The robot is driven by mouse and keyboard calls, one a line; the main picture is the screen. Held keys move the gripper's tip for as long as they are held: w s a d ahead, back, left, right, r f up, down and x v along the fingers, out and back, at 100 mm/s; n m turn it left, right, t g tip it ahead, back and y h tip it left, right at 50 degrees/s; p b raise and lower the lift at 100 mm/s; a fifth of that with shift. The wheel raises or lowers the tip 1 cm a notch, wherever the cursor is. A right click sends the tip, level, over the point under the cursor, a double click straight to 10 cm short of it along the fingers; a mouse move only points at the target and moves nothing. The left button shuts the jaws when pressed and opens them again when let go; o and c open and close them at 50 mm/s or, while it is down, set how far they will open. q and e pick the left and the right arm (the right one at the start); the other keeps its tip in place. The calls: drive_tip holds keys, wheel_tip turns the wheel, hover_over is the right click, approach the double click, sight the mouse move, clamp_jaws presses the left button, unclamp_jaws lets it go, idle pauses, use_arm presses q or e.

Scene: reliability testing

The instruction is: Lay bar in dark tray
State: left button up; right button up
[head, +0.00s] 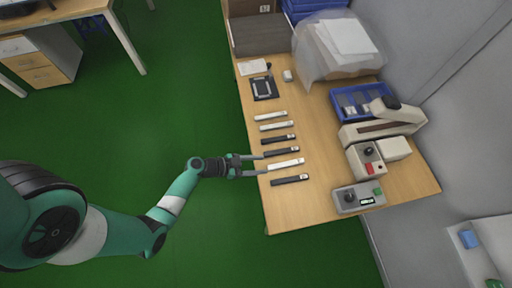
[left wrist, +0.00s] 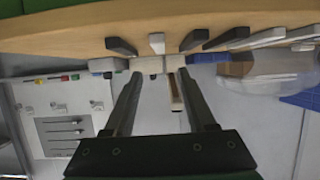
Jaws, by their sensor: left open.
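Several dark and white bars lie in a row near the left edge of the table, including a white bar (head: 287,164), a dark bar (head: 282,152) just above it and another dark bar (head: 290,180) below it. A small dark tray (head: 254,94) with a grey piece in it lies above the row. My left gripper (head: 264,165) is open and empty at the table's left edge, by the near end of the white bar. In the left wrist view its fingers (left wrist: 159,74) are apart, with bar ends, such as a white one (left wrist: 157,43), beyond them. My right gripper is not in view.
A blue tray (head: 337,92) with grey pieces, a beige machine (head: 410,113) and control boxes (head: 358,198) stand on the table's right side. A clear-wrapped bundle (head: 345,45) is at the back. Left of the table is open green floor (head: 190,110).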

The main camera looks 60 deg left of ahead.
use_arm(q)
drive_tip(key=shift+s+a+r+p, duration=0.1)
drive_tip(key=shift+s+r+p, duration=0.05)
drive_tip(key=shift+s+p, duration=0.45)
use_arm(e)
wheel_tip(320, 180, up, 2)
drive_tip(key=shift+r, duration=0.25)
use_arm(q)
drive_tip(key=shift+w, duration=0.1)
